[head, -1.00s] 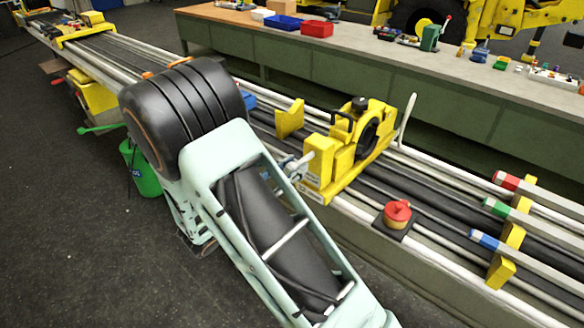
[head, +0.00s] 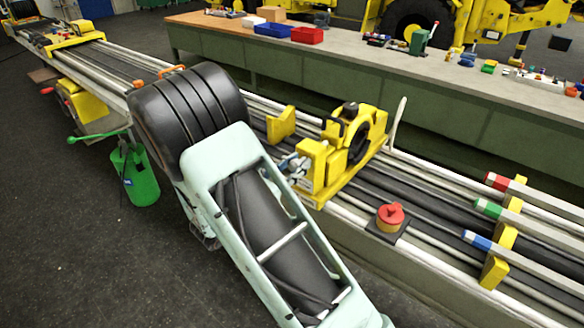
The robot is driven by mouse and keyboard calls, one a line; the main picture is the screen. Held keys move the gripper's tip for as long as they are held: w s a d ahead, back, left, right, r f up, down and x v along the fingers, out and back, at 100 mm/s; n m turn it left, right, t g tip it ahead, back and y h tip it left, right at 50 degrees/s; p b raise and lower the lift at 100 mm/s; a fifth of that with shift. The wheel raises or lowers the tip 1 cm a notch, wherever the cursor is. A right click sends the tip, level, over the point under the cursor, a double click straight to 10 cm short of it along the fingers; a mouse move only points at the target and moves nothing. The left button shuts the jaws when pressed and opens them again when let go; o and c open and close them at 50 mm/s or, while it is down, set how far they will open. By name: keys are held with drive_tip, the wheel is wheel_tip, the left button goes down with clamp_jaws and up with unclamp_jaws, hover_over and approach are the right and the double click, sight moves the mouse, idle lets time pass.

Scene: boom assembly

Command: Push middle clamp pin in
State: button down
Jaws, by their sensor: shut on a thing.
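The yellow middle clamp (head: 312,172) stands on the long rail bed at the centre of the head view, with a black ring in its upright frame. The grey metal clamp pin (head: 302,163) is at the clamp's near left face; only a short piece shows. My gripper (head: 290,166) is a small grey-blue shape at this pin, just beyond the edge of my pale green arm. It is shut on the pin. My arm hides much of the gripper, and the pin's depth in the clamp is hard to tell.
A separate yellow bracket (head: 281,125) stands behind the clamp. Red, green and blue tipped bars lie right. A green bucket (head: 134,178) hangs left. A long bench (head: 400,80) runs behind.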

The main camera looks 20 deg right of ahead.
drive_tip(key=c, duration=1.6)
unclamp_jaws()
drive_tip(key=shift+w+d, duration=0.1)
drive_tip(key=v, duration=1.2)
